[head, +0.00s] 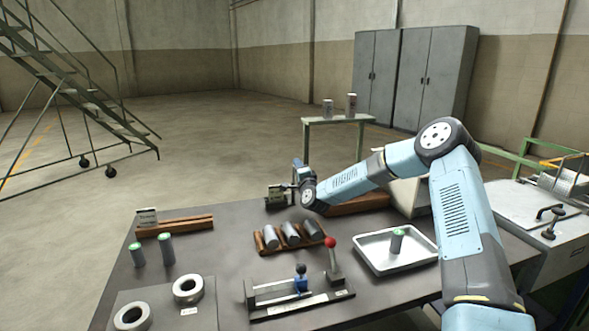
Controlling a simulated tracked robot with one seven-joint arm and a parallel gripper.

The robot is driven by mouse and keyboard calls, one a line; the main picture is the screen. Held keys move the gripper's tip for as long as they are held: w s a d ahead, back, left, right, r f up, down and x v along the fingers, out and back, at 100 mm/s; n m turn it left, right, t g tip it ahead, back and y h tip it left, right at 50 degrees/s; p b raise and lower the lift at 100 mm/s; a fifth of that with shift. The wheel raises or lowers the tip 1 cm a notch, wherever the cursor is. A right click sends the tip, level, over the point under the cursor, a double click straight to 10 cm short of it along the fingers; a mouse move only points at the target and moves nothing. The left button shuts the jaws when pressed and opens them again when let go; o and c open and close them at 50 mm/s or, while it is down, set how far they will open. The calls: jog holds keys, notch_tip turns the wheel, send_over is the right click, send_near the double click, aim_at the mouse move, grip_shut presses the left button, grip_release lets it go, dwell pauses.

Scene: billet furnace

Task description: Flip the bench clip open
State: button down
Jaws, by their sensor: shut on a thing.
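My gripper (298,172) is at the far edge of the dark bench (225,250), its wrist reaching in from the right. It is shut on a small part at a dark fixture (277,197) with a pale label, which appears to be the bench clip. The fingertips and the gripped part are small and partly hidden by the wrist, so I cannot tell how far open the clip stands.
On the bench are a rack of grey cylinders (290,237), a rail fixture with a red-knobbed lever (333,262), a white tray with a green-topped cylinder (377,262), two more such cylinders (165,249) and metal rings (188,288). A small table (337,121) stands behind.

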jog(key=shift+d+f+m, duration=0.1)
jog(key=shift+f+m, duration=0.15)
jog(key=shift+m, duration=0.25)
jog(key=shift+d, duration=0.15)
jog(key=c, duration=0.9)
grip_release()
jog(key=shift+o, duration=0.2)
jog(key=v, duration=1.3)
jog(key=shift+s, duration=0.3)
jog(key=shift+f, duration=0.1)
